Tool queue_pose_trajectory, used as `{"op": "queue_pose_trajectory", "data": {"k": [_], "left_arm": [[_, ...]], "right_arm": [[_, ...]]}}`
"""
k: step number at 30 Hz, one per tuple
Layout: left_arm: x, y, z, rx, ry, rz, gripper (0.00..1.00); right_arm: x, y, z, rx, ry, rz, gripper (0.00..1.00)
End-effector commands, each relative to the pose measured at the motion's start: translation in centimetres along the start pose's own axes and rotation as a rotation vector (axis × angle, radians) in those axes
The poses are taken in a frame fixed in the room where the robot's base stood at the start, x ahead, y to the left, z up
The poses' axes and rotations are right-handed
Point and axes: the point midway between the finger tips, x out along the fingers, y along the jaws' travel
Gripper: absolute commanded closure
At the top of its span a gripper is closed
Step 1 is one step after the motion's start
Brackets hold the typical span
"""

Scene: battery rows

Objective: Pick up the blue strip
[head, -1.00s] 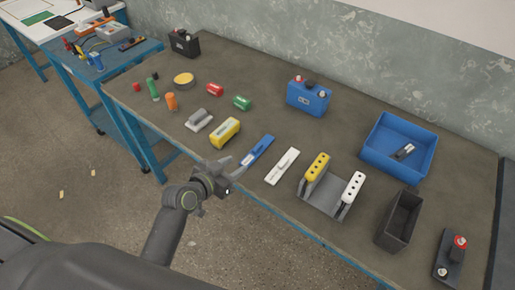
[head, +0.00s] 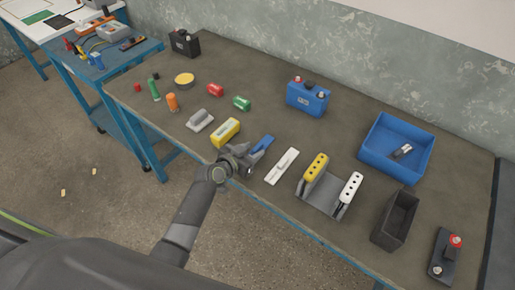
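The blue strip (head: 264,143) lies on the brown table near its front edge, between the yellow block and the white strip. Only its far part shows; its near part is hidden by my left gripper (head: 250,154). My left gripper is over the near end of the strip, with its fingers apart on either side of it. I cannot tell whether a finger touches the strip. My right gripper is not in view.
A yellow block (head: 226,132) stands close to the left of the gripper. A white strip (head: 282,166) lies just to the right. Further right is a grey holder (head: 322,197) with yellow and white pieces. Bare tabletop lies behind the strip.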

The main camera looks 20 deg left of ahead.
Motion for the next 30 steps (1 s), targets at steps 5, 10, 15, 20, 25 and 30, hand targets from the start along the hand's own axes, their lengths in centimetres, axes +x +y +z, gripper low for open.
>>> {"op": "queue_pose_trajectory", "data": {"k": [5,10,15,20,25,30], "left_arm": [[1.4,0.1,0.0,0.0,0.0,0.0,0.6],[1.6,0.1,0.1,-0.001,0.0,0.0,0.6],[1.6,0.1,0.1,-0.001,0.0,0.0,0.65],[1.6,0.1,0.1,-0.001,0.0,0.0,0.86],[1.6,0.1,0.1,-0.001,0.0,0.0,1.0],[1.6,0.1,0.1,-0.001,0.0,0.0,1.0]], "right_arm": [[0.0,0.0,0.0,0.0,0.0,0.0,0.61],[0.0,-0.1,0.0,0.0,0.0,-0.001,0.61],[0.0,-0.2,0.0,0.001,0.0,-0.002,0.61],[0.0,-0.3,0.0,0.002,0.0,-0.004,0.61],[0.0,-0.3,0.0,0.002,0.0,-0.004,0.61],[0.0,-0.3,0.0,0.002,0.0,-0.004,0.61]]}}
